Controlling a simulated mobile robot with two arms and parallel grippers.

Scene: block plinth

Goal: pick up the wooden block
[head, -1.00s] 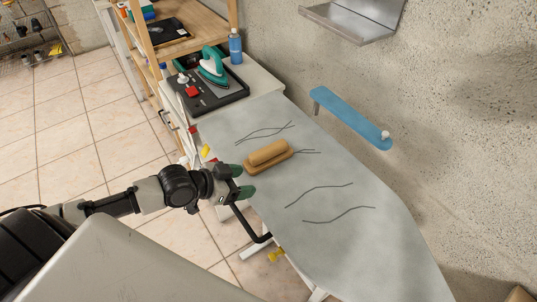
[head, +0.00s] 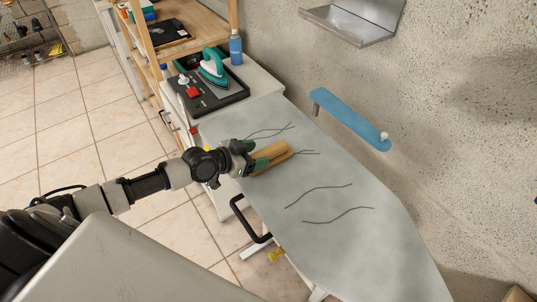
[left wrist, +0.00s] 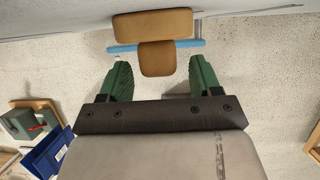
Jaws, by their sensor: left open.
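The wooden block (head: 271,151) is light brown and lies on a flat wooden plinth (head: 284,159) on the ironing board. My left gripper (head: 255,155) is open at the block's near end, its green fingers to either side of it in the head view. In the left wrist view the scene appears upside down. The block's end (left wrist: 157,60) faces me in line with the gap between the open fingers (left wrist: 159,72), and the wider plinth (left wrist: 153,22) shows above it. I cannot tell whether a finger touches the block. My right gripper is not in view.
The grey ironing board (head: 345,235) has bare room to the right of the block. A black tray (head: 222,101) with a teal iron (head: 212,68) stands beyond it.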

